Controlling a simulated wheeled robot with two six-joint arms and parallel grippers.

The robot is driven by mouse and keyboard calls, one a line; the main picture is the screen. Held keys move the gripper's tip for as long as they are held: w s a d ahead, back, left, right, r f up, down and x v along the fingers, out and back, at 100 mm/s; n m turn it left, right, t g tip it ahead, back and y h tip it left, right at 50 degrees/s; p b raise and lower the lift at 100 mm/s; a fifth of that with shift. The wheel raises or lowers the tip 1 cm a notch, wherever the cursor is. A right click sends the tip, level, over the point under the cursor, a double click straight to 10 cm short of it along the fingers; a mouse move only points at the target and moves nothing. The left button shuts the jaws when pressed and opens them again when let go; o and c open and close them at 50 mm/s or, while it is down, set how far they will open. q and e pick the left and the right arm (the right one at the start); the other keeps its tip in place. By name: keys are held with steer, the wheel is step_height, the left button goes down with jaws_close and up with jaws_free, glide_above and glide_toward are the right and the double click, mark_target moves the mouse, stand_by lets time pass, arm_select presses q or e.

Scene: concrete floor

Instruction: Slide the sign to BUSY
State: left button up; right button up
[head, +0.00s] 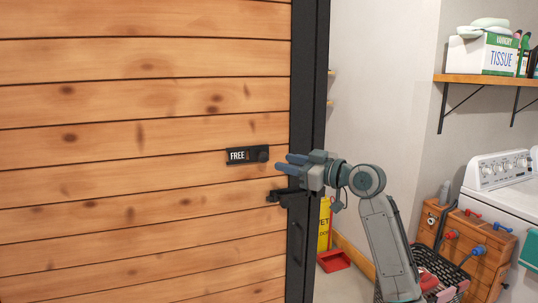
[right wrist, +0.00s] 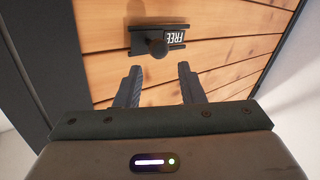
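The sign (head: 246,156) is a small dark plate on the wooden door (head: 140,110), and it reads FREE. A round dark knob (head: 263,154) sits at its right end. In the right wrist view the sign (right wrist: 176,38) appears upside down, with the knob (right wrist: 157,48) in front of the fingers. My right gripper (head: 284,163) is open and empty, just right of the knob and apart from it. In the right wrist view its two fingers (right wrist: 160,85) are spread, with the knob beyond the gap between them. My left gripper is not in view.
A black door handle (head: 285,195) is just below my right gripper. The dark door frame (head: 308,100) stands behind it. At the right are a wall shelf (head: 480,79) with a tissue box (head: 485,53), a white washing machine (head: 500,185) and a wooden cabinet with taps (head: 470,245).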

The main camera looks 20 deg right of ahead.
steer(key=p, duration=0.2)
glide_toward(245, 161)
step_height(245, 161, up, 2)
steer(key=w, duration=0.2)
steer(key=shift+w+a, duration=0.35)
steer(key=shift+a, duration=0.05)
jaws_close()
steer(key=a, duration=0.6)
steer(key=shift+s+a, duration=0.1)
steer(key=shift+s, duration=0.05)
